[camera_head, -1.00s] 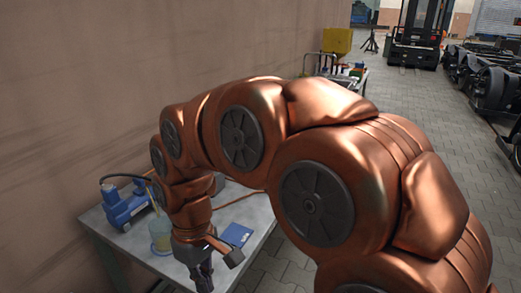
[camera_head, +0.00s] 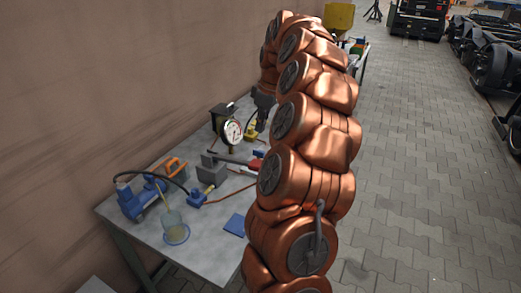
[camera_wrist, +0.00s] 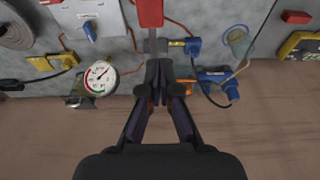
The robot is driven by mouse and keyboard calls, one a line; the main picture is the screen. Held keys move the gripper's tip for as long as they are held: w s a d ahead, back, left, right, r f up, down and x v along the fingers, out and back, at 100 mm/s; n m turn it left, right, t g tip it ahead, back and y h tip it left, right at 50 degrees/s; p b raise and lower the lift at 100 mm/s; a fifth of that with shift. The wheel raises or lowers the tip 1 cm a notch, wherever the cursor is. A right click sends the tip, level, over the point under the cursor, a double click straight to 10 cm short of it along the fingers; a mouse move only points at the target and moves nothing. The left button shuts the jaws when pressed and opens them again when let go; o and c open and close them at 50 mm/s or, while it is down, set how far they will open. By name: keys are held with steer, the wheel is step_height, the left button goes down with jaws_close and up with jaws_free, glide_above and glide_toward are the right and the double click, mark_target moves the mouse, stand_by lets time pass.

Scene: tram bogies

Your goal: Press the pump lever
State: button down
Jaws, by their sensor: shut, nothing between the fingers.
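A lever with a red grip, apparently the pump lever (camera_head: 232,158), lies over the table beside a grey block (camera_head: 211,170). In the wrist view the red grip (camera_wrist: 150,12) is at the top centre, and its grey bar runs down toward my fingertips. My gripper (camera_wrist: 158,72) is shut and empty, over the grey parts just below that bar; I cannot tell whether it touches them. In the head view my gripper (camera_head: 264,108) points down to the right of a round dial gauge (camera_head: 231,132). The gauge (camera_wrist: 101,77) is left of my fingers in the wrist view.
A blue motor unit (camera_head: 137,202) with a black hose and a beaker (camera_head: 174,228) stand at the table's near end. A blue plate (camera_head: 235,225) lies near the edge. The wall (camera_head: 120,90) borders the table on the left; paved floor (camera_head: 420,170) is open on the right.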

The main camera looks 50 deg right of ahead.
mark_target(259, 163)
steer(key=shift+s+d+r, duration=0.1)
steer(key=shift+s+d, duration=0.1)
steer(key=shift+d, duration=0.65)
steer(key=p+x, duration=0.1)
steer(key=x, duration=0.3)
steer(key=p+x, duration=0.2)
steer(key=x, duration=0.2)
steer(key=s+p+x, duration=0.1)
steer(key=x, duration=0.3)
steer(key=shift+w+f+p, duration=0.1)
steer(key=shift+f+p, duration=0.3)
steer(key=shift+f, duration=0.1)
steer(key=shift+d+f, duration=0.1)
steer(key=shift+f, duration=0.4)
steer(key=shift+f, duration=0.1)
